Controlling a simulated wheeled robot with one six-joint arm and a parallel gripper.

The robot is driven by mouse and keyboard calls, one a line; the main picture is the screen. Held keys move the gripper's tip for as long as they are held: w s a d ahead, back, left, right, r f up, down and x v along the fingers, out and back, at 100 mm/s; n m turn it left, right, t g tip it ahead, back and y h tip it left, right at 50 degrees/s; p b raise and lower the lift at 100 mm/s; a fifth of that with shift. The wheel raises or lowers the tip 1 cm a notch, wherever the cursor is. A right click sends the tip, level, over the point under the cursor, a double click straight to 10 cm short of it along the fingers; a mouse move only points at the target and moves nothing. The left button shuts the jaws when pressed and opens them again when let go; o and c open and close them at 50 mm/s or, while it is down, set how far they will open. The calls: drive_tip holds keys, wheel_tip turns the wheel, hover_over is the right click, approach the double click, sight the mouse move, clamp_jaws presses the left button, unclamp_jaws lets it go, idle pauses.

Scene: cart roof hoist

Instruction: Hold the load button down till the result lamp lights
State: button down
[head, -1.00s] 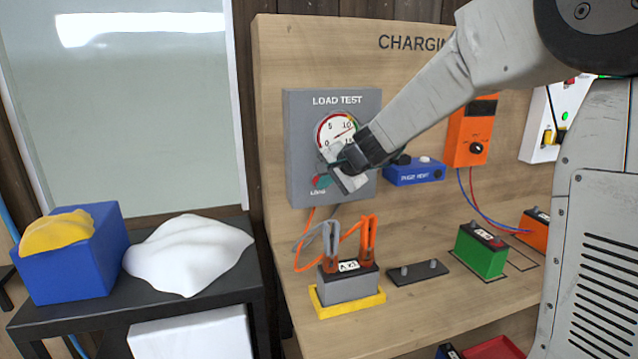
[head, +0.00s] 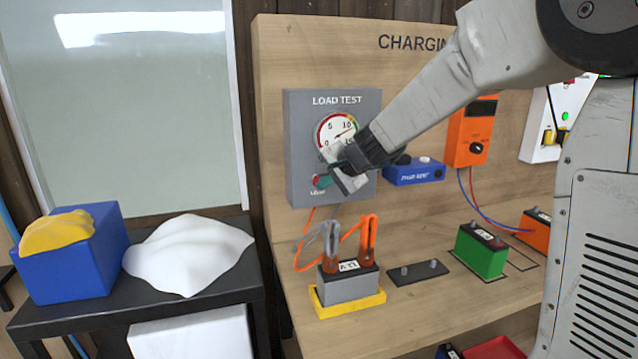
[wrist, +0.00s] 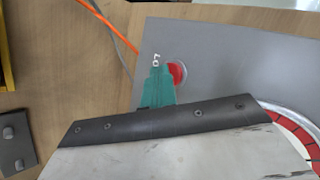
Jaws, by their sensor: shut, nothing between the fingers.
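The grey load test box (head: 296,150) is fixed to the wooden board, with a round gauge (head: 336,128) on its face. My gripper (head: 326,180) is shut and empty, its teal fingertips at the lower left of the box by the LOAD label. In the wrist view the fingertips (wrist: 158,76) overlap one side of the red load button (wrist: 177,73), and part of the button shows beside them. I cannot tell whether they press it. The gauge needle points to the upper right. I make out no result lamp; my gripper hides part of the box face.
Below the box a grey battery (head: 348,288) with orange and grey clamps sits in a yellow tray (head: 348,308). A blue device (head: 415,174) and an orange meter (head: 470,140) are to the right. A black side table (head: 190,306) stands at the left.

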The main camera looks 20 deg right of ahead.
drive_tip(key=shift+s, duration=0.75)
drive_tip(key=shift+s, duration=2.5)
drive_tip(key=shift+s+r, duration=0.1)
drive_tip(key=s+a+r+n+g, duration=0.15)
drive_tip(key=s+n, duration=0.25)
drive_tip(key=s, duration=0.4)
drive_tip(key=s+a+r+n+g, duration=0.1)
drive_tip(key=s+r+n, duration=0.15)
drive_tip(key=s, duration=0.55)
drive_tip(key=s+d+f+n+g+h, duration=0.2)
drive_tip(key=s+f, duration=0.1)
drive_tip(key=s, duration=0.7)
drive_tip(key=s+d+f+n+g+h, duration=0.1)
drive_tip(key=s+d+f+n+g, duration=0.1)
drive_tip(key=s, duration=0.8)
drive_tip(key=shift+d+f+g+h, duration=0.4)
drive_tip(key=shift+d+g, duration=0.05)
drive_tip(key=shift+g, duration=0.2)
drive_tip(key=shift+w+n, duration=0.1)
drive_tip(key=shift+n, duration=0.15)
